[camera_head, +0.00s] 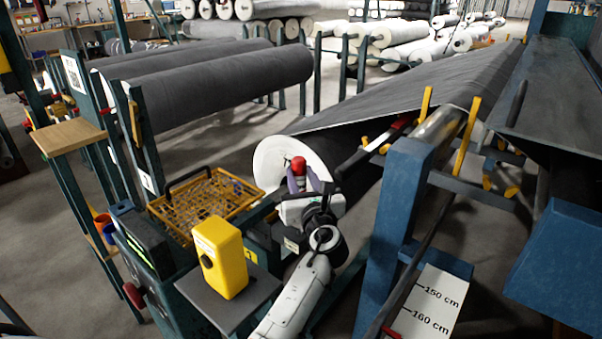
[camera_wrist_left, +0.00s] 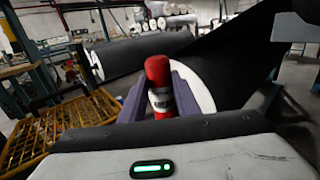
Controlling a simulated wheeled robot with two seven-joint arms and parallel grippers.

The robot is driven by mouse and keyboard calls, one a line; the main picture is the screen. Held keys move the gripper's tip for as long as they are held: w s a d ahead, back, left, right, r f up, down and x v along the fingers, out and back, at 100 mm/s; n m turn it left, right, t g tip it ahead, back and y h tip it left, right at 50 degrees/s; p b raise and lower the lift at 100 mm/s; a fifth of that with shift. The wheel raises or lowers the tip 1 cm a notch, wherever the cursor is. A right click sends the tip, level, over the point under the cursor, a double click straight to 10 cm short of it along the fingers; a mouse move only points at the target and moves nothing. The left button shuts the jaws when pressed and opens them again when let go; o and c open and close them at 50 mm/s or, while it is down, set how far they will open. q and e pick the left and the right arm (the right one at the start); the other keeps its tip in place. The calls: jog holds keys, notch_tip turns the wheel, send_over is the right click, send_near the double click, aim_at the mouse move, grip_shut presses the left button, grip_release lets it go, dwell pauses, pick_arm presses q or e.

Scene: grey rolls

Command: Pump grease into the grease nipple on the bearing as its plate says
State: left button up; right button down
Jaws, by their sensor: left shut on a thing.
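My left gripper (camera_head: 304,185) has purple fingers and is shut on a red cylinder (camera_head: 298,166). In the left wrist view the red cylinder (camera_wrist_left: 158,72) stands about upright between the fingers (camera_wrist_left: 160,100), with a black and white band partly hidden low on it. In the head view it is in front of the white end of a large grey roll (camera_head: 268,160); I cannot tell whether they touch. I cannot make out the bearing, its nipple or a readable plate. My right gripper is not in view.
A yellow wire basket (camera_head: 165,212) stands left of my left arm. A yellow box (camera_head: 228,262) sits on a grey shelf (camera_head: 253,298) in front of it. A blue post (camera_head: 392,220) and a scale board (camera_head: 425,300) stand to the right. More rolls (camera_head: 215,82) lie behind.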

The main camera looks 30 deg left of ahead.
aim_at(301, 190)
pick_arm(q)
notch_tip(301, 190, down, 3)
jog(key=shift+f+b, duration=0.1)
jog(key=shift+b, duration=0.7)
notch_tip(301, 190, down, 2)
jog(key=shift+f+b, duration=0.1)
jog(key=shift+b, duration=0.4)
jog(key=shift+r+p, duration=0.4)
jog(key=shift+p, duration=0.15)
jog(key=shift+f, duration=0.7)
dwell(0.6)
